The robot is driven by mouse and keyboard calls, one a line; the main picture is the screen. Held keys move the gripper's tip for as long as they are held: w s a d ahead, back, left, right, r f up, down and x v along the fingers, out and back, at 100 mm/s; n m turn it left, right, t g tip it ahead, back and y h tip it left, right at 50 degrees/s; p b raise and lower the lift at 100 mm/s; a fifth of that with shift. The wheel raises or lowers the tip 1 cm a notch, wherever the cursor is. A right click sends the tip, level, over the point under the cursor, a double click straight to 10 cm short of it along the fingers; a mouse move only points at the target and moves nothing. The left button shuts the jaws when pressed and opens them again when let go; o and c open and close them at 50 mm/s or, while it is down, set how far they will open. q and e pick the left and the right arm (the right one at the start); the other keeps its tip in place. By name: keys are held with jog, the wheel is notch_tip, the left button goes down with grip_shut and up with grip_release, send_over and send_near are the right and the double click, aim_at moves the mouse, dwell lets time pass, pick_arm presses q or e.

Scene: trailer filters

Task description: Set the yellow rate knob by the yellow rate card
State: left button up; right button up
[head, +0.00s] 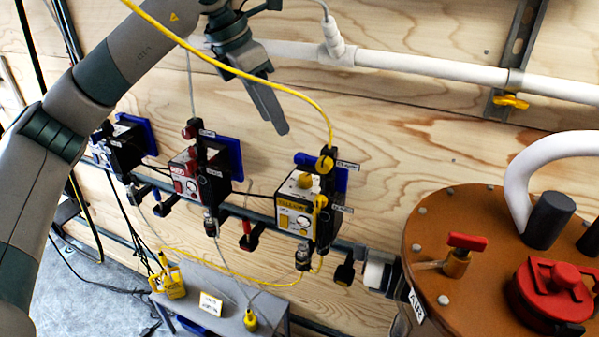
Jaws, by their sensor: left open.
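The yellow pump box (294,214) is mounted on the wall rail right of centre, with a yellow label and white dial on its front. My right gripper is out of view.
A red-labelled pump (186,176) and a black pump (122,150) hang further left on the rail. A yellow hose (240,72) loops past my left arm to the yellow pump. A brown tank (470,240) with red valves fills the right. The grey bench (236,326) holds yellow fittings.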

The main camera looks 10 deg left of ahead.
aim_at(304, 177)
pick_arm(q)
jog(key=shift+f, duration=0.1)
jog(key=p+x, duration=0.3)
jog(key=x, duration=0.5)
jog(key=p+x, duration=0.4)
jog(key=x, duration=0.4)
jog(key=shift+d+f, duration=0.1)
jog(key=shift+d, duration=0.15)
jog(key=shift+w+d+f, duration=0.1)
jog(key=shift+w+f, duration=0.05)
jog(key=shift+f, duration=0.3)
jog(key=c, duration=1)
